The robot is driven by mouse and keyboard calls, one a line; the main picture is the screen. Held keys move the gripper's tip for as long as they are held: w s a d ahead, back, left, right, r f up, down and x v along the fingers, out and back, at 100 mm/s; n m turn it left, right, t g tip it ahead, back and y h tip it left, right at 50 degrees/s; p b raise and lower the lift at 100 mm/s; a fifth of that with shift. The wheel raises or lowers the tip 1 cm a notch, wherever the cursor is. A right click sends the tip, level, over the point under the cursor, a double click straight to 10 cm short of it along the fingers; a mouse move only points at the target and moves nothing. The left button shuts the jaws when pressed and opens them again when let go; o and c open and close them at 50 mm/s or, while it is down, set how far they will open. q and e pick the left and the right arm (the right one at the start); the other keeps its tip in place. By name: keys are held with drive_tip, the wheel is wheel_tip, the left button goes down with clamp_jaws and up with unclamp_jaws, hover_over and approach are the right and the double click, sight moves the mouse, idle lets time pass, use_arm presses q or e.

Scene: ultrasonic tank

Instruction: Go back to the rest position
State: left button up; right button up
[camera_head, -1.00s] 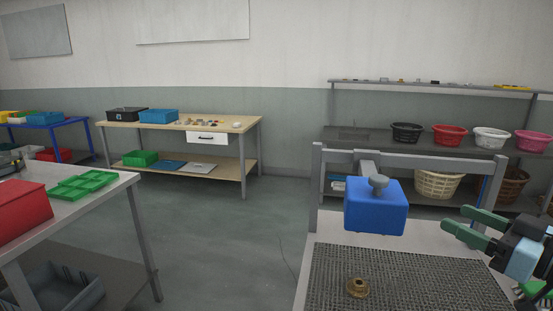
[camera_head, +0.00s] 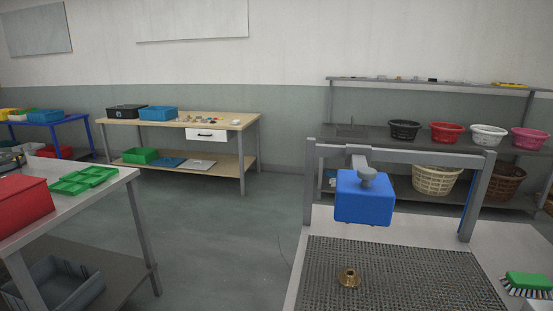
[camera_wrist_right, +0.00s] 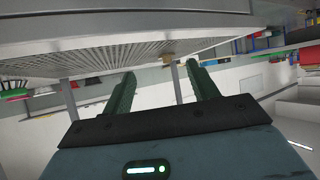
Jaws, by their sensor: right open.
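My right gripper (camera_wrist_right: 160,92) shows in the right wrist view with its two green fingers spread apart and nothing between them. It is out of the head view now. A brass fitting (camera_head: 348,278) sits on the grey mesh mat (camera_head: 425,285) in the head view; a small brass-coloured piece at the mesh edge also shows in the right wrist view (camera_wrist_right: 168,57). My left gripper is in neither view.
A blue block (camera_head: 364,197) hangs from a grey frame (camera_head: 400,155) behind the mat. A green brush (camera_head: 527,282) lies at the right. A red box (camera_head: 22,208) and green tray (camera_head: 84,180) stand on the left table. Open floor lies between the tables.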

drive_tip(key=s+a+f+g+h, duration=0.15)
drive_tip(key=s+f+g, duration=0.3)
drive_tip(key=s, duration=0.55)
drive_tip(key=s+a+f+m+g, duration=0.1)
drive_tip(key=s+a+f+g, duration=0.3)
drive_tip(key=s, duration=0.6)
drive_tip(key=s+a+f+g+h, duration=0.1)
drive_tip(key=s+f+g, duration=0.2)
drive_tip(key=s+f, duration=0.5)
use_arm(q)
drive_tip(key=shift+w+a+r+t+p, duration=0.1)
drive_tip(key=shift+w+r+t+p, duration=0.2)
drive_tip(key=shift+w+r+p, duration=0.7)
use_arm(e)
drive_tip(key=w+a+f+t+y, duration=0.1)
drive_tip(key=w+a+f+t, duration=0.1)
drive_tip(key=w+f+t, duration=0.3)
drive_tip(key=t, duration=0.3)
drive_tip(key=shift+w+a+f+t, duration=0.15)
drive_tip(key=shift+w+f+t, duration=0.1)
drive_tip(key=shift+t, duration=0.1)
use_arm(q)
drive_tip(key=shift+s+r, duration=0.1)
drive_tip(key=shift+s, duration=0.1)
use_arm(e)
drive_tip(key=shift+y, duration=0.25)
